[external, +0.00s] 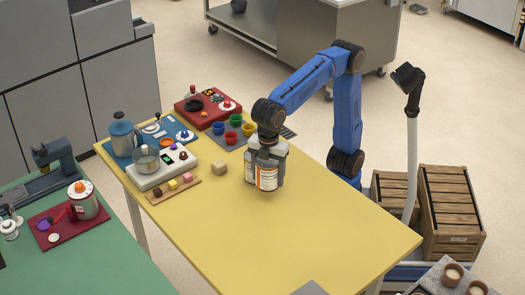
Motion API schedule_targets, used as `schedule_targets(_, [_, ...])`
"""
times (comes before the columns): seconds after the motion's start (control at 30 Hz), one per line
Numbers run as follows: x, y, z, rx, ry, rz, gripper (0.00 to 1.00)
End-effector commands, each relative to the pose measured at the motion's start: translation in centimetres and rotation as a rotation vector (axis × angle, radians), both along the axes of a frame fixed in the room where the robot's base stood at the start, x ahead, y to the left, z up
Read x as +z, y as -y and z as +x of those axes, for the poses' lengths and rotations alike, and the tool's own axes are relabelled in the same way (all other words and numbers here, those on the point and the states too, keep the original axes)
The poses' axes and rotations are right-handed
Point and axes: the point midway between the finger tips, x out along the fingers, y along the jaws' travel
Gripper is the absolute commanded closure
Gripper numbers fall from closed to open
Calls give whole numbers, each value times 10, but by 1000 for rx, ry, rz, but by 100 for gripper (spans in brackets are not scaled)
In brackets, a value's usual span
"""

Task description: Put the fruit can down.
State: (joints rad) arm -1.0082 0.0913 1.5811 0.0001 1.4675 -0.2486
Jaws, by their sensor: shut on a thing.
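The fruit can (267,181), white with orange marking on its label, is in my gripper (265,170) over the yellow table (300,235). My gripper points down and is shut around the can's sides. The fingers and wrist hide the can's top and part of its side. The can looks upright. I cannot tell whether its bottom touches the table or hangs just above it.
Coloured cups (232,132) on a grey mat, a red board (205,108), a white device (162,168) and a wooden strip with blocks (173,189) fill the table's far left. The table's front is largely clear.

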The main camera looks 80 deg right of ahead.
Motion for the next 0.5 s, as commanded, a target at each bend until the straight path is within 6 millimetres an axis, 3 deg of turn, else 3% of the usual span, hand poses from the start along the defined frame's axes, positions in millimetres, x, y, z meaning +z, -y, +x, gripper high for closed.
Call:
schedule_targets(0.33, [-38, 1, 0, 0, -1, -2, 78])
schedule_targets(0.5, [-40, 0, 0, 0, 0, 1, 78])
